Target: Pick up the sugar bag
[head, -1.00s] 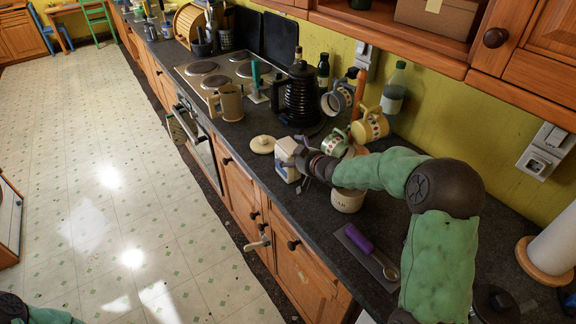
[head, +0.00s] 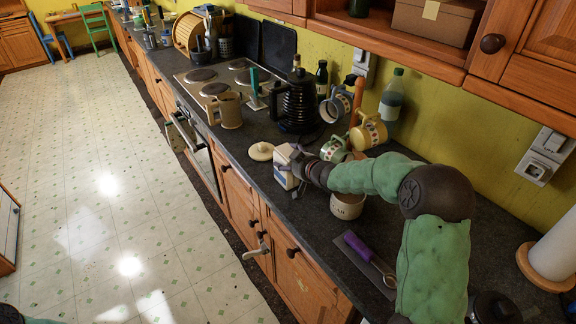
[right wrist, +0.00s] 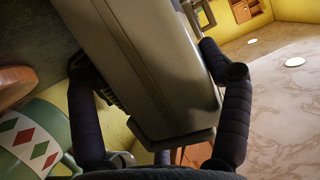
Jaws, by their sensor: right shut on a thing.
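The sugar bag (head: 284,168) is a small pale, box-shaped pack near the counter's front edge in the head view. My right gripper (head: 296,162) reaches it from the right and is shut on it. In the right wrist view the bag (right wrist: 140,60) shows as a large greyish-beige block, tilted in the picture, between the two dark fingers. I cannot tell whether its base touches the counter. Only a bit of my left arm shows at the bottom left of the head view; its gripper is out of frame.
A cream pot (head: 347,206) stands just right of the bag, under my forearm. A patterned green-and-cream mug (head: 334,149) is behind the gripper. A round lid (head: 261,151) lies left of the bag. A purple-handled tool (head: 357,243) lies nearer. The floor (head: 110,200) is clear.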

